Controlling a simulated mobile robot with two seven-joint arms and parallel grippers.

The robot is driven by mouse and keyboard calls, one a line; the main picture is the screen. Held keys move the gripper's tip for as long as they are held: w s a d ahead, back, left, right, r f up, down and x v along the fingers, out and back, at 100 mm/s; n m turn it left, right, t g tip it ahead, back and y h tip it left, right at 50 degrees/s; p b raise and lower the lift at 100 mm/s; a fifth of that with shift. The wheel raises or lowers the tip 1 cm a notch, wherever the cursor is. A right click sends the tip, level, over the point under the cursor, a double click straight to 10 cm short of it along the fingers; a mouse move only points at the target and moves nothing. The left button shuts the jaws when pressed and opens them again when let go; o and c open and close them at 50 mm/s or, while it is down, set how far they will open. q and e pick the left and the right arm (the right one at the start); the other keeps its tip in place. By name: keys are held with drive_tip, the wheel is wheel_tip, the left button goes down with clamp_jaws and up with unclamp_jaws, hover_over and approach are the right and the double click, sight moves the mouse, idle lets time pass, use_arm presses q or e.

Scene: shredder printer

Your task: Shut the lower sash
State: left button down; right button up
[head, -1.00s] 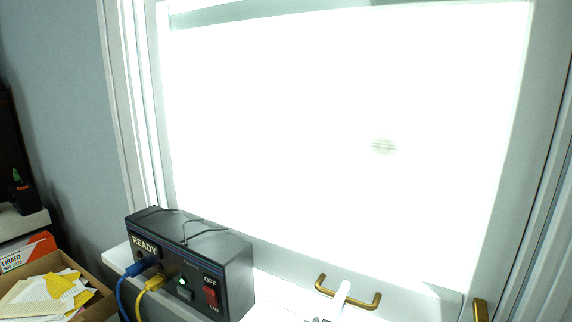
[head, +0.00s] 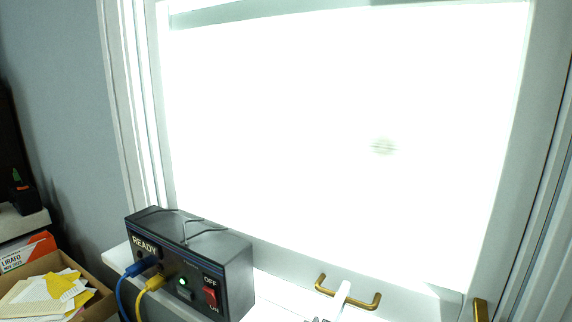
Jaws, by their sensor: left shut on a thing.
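The lower sash (head: 400,291) is a white frame around a very bright pane, and its bottom rail runs across the lower part of the head view. A brass bar handle (head: 366,302) sits on this rail. My left gripper (head: 343,289) comes up from the bottom edge and is shut on the handle near its middle; only a white finger part shows. Glare along the rail hides whether there is a gap between the sash and the sill (head: 270,287). My right gripper is not in view.
A black box (head: 228,262) marked READY, with blue and yellow cables and a red switch, stands on the sill left of my gripper. Another brass piece (head: 481,310) is at the right. A cardboard box of papers (head: 97,304) is at lower left.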

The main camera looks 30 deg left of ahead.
use_arm(q)
drive_tip(key=shift+f, duration=0.2)
drive_tip(key=shift+f+b, duration=0.85)
drive_tip(key=shift+f, duration=0.15)
drive_tip(key=shift+f+b, duration=0.85)
drive_tip(key=shift+f, duration=0.15)
drive_tip(key=shift+f+b, duration=0.85)
drive_tip(key=shift+f, duration=0.1)
